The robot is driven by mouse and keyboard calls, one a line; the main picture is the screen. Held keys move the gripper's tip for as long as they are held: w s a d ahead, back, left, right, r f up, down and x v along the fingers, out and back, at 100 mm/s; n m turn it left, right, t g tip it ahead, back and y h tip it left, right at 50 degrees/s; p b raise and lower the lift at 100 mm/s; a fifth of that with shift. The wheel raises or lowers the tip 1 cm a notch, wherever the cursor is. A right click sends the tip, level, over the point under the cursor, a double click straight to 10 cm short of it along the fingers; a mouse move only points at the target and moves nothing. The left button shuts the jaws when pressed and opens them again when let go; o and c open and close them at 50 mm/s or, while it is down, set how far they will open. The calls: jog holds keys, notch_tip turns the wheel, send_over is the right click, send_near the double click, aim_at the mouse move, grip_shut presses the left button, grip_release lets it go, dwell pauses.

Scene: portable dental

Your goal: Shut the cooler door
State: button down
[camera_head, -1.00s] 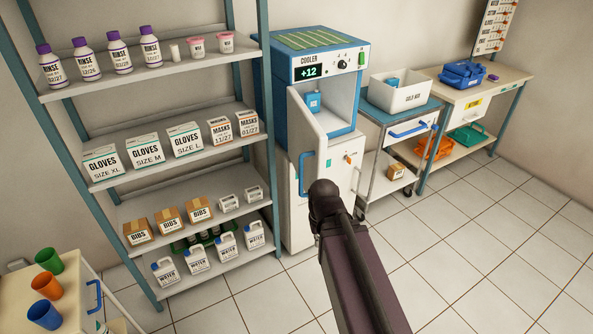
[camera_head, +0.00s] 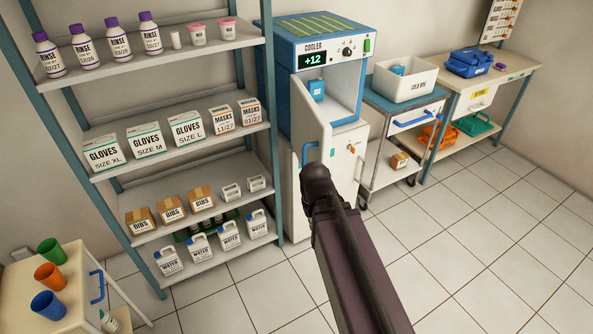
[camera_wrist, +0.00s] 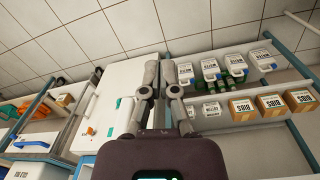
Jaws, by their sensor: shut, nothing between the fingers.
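The cooler (camera_head: 317,28) is a blue cabinet on a white base, with a display reading +12. Its white door (camera_head: 312,125) stands open, swung out toward me, and the inside shows to its right. The door's blue handle (camera_head: 309,153) is partly covered by my arm. A small blue item (camera_head: 317,90) stands inside. In the wrist view my gripper (camera_wrist: 158,66) has its two fingers close together and empty, with the cooler's white base (camera_wrist: 108,105) on the left.
A shelf rack (camera_head: 271,120) with bottles, boxes and jugs stands close left of the cooler. A trolley (camera_head: 400,110) with a cold box (camera_head: 407,84) stands at its right. A small cart (camera_head: 65,315) with cups is at the lower left. The tiled floor (camera_head: 480,250) is clear.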

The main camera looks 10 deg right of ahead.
jog(key=w+a+r+n+t+h+p, duration=0.2)
jog(key=w+a+r+n+h+p, duration=0.5)
jog(key=w+a+r+n, duration=0.6)
jog(key=n+h, duration=0.1)
jog(key=n, duration=0.6)
jog(key=shift+w+r+p, duration=0.15)
jog(key=shift+w+p, duration=0.15)
jog(key=shift+d, duration=0.1)
jog(key=w+d+r+b+x, duration=0.1)
jog(key=d+r+b+x, duration=0.1)
jog(key=b+x, duration=0.5)
jog(key=x, duration=0.5)
jog(key=shift+d+f, duration=0.2)
jog(key=shift+d, duration=0.05)
jog(key=shift+d+t, duration=0.1)
jog(key=shift+t, duration=0.2)
